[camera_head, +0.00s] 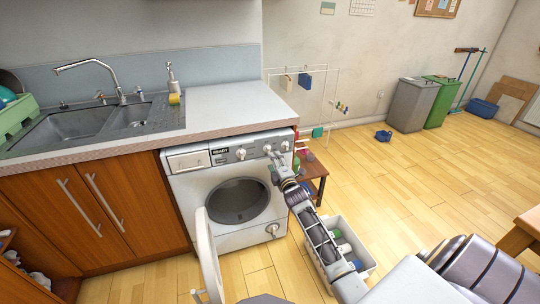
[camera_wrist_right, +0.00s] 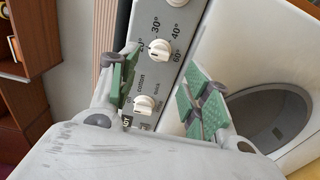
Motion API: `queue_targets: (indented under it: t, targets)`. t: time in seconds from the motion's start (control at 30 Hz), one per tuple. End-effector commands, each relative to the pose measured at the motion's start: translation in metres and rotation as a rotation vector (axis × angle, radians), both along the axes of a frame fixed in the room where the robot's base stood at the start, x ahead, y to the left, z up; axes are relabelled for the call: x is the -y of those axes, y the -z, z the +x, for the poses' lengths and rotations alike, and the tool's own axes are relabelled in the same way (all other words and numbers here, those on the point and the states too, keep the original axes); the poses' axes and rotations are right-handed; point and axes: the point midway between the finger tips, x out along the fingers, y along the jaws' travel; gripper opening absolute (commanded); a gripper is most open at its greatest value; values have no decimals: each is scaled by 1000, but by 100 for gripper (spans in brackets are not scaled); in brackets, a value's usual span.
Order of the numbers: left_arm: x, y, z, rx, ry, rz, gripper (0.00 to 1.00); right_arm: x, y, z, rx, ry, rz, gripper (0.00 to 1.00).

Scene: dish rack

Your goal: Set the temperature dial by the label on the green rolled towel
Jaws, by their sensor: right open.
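The white temperature dial (camera_wrist_right: 159,50) is on the washing machine's grey panel in the right wrist view, with degree marks such as 30, 40 and 60 around it. In the head view the middle knob (camera_head: 268,148) appears to be this dial. I cannot tell its exact setting. My right gripper (camera_wrist_right: 162,90) is open and empty at the panel, its green pads apart on either side; it also shows in the head view (camera_head: 273,165). A rolled green item (camera_head: 345,249) in the floor basket may be the green towel; its label is unreadable. My left gripper is not in view.
The cotton programme knob (camera_wrist_right: 145,104) sits close to the temperature dial. The washing machine (camera_head: 190,187) has its door (camera_head: 209,255) swung open. A white basket (camera_head: 368,262) with several rolled items stands on the floor. A small wooden table (camera_head: 318,168) stands beside the machine.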

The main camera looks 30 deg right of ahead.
Motion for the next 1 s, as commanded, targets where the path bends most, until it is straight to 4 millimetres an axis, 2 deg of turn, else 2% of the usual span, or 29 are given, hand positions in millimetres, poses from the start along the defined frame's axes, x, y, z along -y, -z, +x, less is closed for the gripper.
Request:
queue_targets:
  t: [0.4,0.6,1.0]
  targets:
    - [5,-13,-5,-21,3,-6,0,8,0,33,0,0,0,48]
    - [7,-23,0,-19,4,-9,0,12,0,49,1,1,-1,48]
    - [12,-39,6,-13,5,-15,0,16,0,66,1,0,-1,48]
